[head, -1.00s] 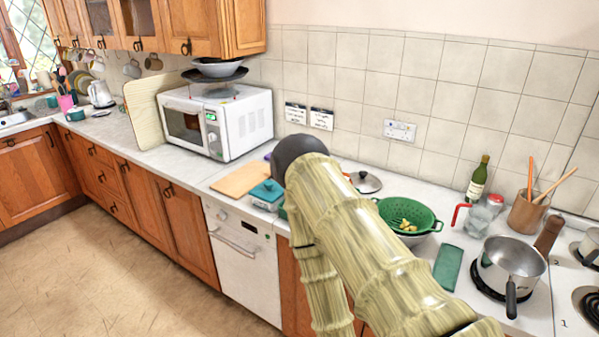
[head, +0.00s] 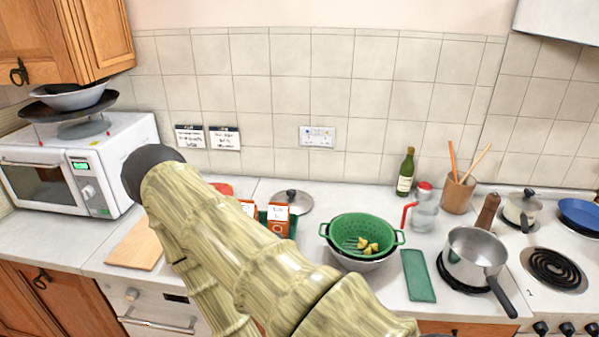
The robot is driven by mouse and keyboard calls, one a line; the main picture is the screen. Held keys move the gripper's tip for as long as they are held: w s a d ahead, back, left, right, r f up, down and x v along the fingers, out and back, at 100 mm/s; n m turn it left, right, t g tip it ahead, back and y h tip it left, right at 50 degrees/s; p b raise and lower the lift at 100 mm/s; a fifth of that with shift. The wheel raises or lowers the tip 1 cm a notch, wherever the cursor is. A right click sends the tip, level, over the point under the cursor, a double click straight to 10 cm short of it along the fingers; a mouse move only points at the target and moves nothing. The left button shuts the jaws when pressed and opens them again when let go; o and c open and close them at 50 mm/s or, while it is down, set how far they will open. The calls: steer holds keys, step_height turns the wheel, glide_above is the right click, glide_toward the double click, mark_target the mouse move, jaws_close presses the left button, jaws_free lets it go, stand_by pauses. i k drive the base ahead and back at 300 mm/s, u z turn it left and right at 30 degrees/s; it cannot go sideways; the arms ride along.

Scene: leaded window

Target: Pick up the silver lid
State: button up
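The silver lid (head: 297,204) lies flat on the white counter in the head view, near the tiled wall. It is round and shiny with a dark knob on top. It sits behind and to the left of the green colander (head: 362,236), beside some small orange boxes (head: 278,217). My arm, with a bamboo-like surface, crosses the left and middle foreground and hides part of the counter. My gripper is not visible in the head view.
A saucepan (head: 474,256) with a dark handle stands on the right, beside a green board (head: 418,275). A wine bottle (head: 406,172), jug (head: 425,212) and utensil pot (head: 458,192) stand behind. The microwave (head: 80,165) and wooden board (head: 137,245) are on the left.

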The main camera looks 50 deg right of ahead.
mark_target(300, 202)
steer(key=z, duration=0.65)
steer(key=i, duration=0.8)
steer(key=z, duration=0.8)
